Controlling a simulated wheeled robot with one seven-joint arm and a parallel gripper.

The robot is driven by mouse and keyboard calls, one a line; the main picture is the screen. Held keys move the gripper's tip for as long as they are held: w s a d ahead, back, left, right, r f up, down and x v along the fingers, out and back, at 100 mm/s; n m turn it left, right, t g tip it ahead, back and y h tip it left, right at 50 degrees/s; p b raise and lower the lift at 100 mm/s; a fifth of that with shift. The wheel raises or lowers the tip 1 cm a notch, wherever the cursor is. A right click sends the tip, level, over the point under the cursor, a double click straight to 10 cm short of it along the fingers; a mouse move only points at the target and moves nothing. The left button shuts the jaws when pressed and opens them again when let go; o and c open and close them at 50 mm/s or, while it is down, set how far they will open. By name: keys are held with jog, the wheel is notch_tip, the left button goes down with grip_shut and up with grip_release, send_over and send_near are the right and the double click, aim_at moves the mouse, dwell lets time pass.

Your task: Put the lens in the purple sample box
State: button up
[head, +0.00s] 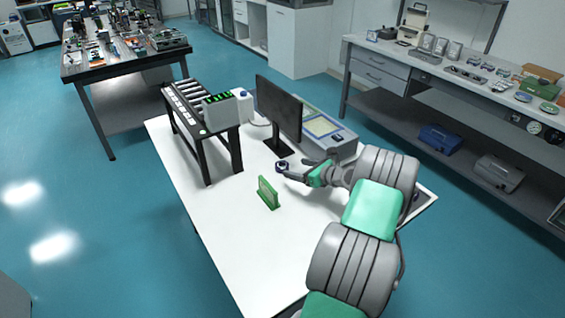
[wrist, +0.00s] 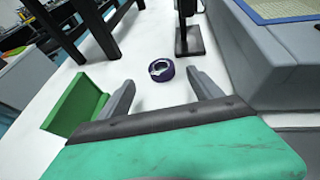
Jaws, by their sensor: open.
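A small dark purple-blue ring with a pale glassy centre, which looks like the lens (head: 282,166), rests on the white table. In the wrist view the lens (wrist: 161,70) lies beyond the fingertips, near the middle of the gap between them. My gripper (head: 283,175) is open and empty, low over the table beside the lens. Its two grey fingers (wrist: 160,86) show in the wrist view, apart from the lens. I cannot make out a purple sample box in either view.
A green upright piece (head: 268,193) stands on the white table (head: 235,215), left of my gripper. A monitor (head: 279,108), a grey instrument (head: 335,140) and a roller stand (head: 205,125) stand behind. A bench (head: 430,62) at right holds several small items. The table's front is clear.

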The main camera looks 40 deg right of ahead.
aim_at(284, 166)
jog(key=p+x, duration=0.1)
jog(key=x, duration=0.6)
jog(key=shift+w+f+p, duration=0.1)
jog(key=shift+f+p, duration=0.2)
jog(key=shift+p, duration=0.05)
jog(key=shift+d, duration=0.1)
grip_shut()
